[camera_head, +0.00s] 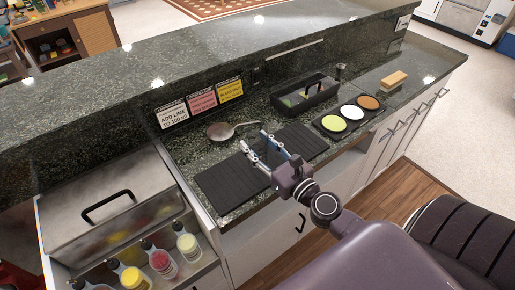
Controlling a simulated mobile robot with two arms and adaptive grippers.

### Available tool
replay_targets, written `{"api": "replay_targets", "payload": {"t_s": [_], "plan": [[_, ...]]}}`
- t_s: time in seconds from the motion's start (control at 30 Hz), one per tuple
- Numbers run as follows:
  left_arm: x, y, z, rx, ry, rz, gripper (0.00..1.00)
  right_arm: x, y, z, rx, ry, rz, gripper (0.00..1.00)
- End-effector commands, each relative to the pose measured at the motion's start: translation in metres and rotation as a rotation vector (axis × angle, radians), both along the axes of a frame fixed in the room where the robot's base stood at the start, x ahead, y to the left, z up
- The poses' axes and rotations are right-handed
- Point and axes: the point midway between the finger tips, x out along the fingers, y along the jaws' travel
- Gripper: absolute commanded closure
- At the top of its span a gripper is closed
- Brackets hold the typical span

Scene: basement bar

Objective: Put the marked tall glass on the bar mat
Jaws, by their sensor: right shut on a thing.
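The black ribbed bar mat (226,184) lies on the dark stone counter below the raised ledge. My right gripper (255,146) is over the mat, its two fingers a little apart and pointing up and left in the picture. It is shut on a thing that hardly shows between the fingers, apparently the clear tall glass. I cannot make out its mark, its tilt, or whether it touches the mat. My gripper and wrist hide part of the mat's middle. My left gripper is not in view.
A metal strainer (220,131) lies behind the mat. A black caddy (305,96) and a tray with three coloured rounds (334,123) stand to the right, with a sponge-like block (393,81) beyond. A steel lidded bin (113,213) and several bottles (163,262) are at the left.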

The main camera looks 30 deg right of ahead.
Motion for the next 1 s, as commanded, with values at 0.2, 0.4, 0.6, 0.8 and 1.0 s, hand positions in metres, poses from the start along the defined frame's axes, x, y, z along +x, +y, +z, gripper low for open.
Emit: {"api": "replay_targets", "payload": {"t_s": [0.2,0.4,0.6,0.8,1.0], "plan": [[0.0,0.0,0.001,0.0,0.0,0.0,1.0,0.0,0.0,0.002,-0.001,-0.003,0.0,0.9],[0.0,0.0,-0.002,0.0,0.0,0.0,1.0,0.0,0.0,-0.002,0.0,-0.001,0.0,0.51],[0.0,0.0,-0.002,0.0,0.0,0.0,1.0,0.0,0.0,-0.002,0.0,-0.001,0.0,0.42],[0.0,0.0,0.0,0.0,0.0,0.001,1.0,0.0,0.0,0.0,-0.001,-0.001,0.0,0.42],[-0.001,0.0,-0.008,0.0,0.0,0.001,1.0,-0.015,-0.001,-0.002,0.001,0.001,-0.001,0.42]]}}
